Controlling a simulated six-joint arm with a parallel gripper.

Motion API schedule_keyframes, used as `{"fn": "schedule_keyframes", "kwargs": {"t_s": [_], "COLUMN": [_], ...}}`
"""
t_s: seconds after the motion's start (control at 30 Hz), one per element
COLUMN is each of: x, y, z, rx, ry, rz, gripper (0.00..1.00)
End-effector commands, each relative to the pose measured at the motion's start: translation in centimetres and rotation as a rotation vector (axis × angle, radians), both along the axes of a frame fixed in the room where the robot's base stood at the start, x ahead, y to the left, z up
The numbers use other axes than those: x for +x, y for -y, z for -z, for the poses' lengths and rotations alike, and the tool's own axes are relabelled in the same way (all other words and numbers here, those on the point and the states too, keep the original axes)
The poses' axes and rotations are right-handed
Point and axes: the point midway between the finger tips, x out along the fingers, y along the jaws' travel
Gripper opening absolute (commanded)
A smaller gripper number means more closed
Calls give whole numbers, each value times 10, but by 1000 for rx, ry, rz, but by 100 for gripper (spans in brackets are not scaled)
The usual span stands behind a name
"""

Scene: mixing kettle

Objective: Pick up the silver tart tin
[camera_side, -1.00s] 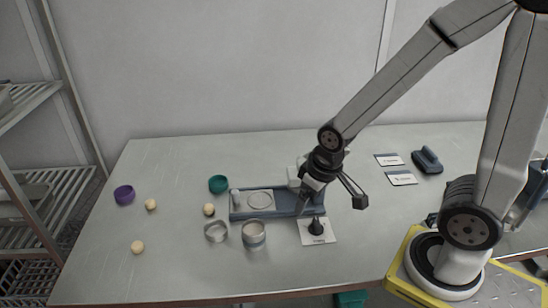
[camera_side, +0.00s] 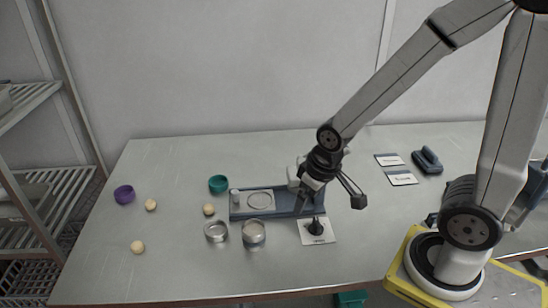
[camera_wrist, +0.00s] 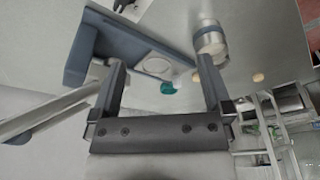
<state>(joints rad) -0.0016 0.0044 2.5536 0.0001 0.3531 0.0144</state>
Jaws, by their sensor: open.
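The silver tart tin (camera_side: 216,232) looks like the shallow round metal piece on the table, just in front of the blue tray's left end in the side view. I cannot pick it out in the wrist view. A taller silver can (camera_side: 254,234) stands close to its right; it also shows in the wrist view (camera_wrist: 210,42), with a blue band. My gripper (camera_side: 330,203) is open and empty, near the blue tray's right end, to the right of both metal pieces and apart from them. Its two fingers stand wide apart in the wrist view (camera_wrist: 162,66).
The blue tray (camera_side: 284,203) holds a ring and a small pale cylinder. A dark knob (camera_side: 316,227) stands on a white card below my gripper. A teal bowl (camera_side: 218,184), a purple bowl (camera_side: 124,195) and pale balls lie left.

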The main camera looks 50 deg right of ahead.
Motion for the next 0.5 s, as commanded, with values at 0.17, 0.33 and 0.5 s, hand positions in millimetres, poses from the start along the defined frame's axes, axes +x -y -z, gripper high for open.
{"fn": "schedule_keyframes", "kwargs": {"t_s": [0.17, 0.33, 0.5], "x": [11, 32, 57], "y": [-4, -11, -22], "z": [0, 0, 1], "rx": [19, 57, 97], "ry": [-10, -32, -60], "rz": [74, 226, 424], "gripper": [100, 100, 100]}}
